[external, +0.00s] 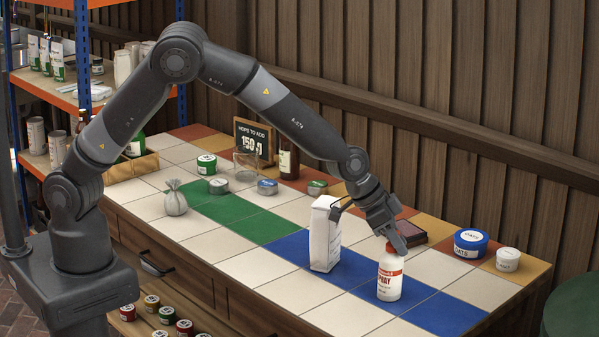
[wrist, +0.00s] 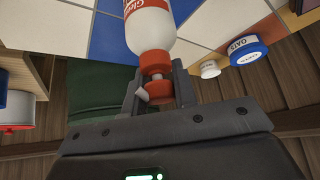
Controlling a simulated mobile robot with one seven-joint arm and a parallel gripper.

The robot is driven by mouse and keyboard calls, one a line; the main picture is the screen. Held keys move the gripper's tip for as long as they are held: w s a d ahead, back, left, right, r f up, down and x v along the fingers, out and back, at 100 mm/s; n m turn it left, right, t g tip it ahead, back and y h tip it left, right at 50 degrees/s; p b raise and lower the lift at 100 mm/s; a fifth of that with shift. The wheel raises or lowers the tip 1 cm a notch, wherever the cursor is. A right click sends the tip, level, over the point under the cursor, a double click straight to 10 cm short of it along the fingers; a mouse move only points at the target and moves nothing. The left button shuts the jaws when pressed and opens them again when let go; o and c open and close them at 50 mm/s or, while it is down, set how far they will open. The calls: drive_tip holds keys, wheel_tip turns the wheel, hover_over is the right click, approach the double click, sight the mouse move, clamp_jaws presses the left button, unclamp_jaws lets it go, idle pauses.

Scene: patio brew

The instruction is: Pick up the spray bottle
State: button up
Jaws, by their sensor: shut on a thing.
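The spray bottle (external: 390,276) is white with an orange-red label band and stands upright on the blue tiles at the front right of the counter. My gripper (external: 396,241) comes down on it from above and hides most of its top. In the wrist view the bottle (wrist: 150,35) shows its white body and orange-red collar and head. There my gripper (wrist: 158,88) has its fingers on either side of the orange-red head, shut on it. The bottle's base appears to be on the tiles; I cannot tell if there is a small gap.
A white paper bag (external: 325,236) stands just left of the bottle. A blue-lidded oats tub (external: 470,243) and a small white tub (external: 508,260) are at the right edge. A dark box (external: 411,233) lies behind my gripper. Tiles in front are clear.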

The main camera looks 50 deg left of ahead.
clamp_jaws()
drive_tip(key=shift+r, duration=0.15)
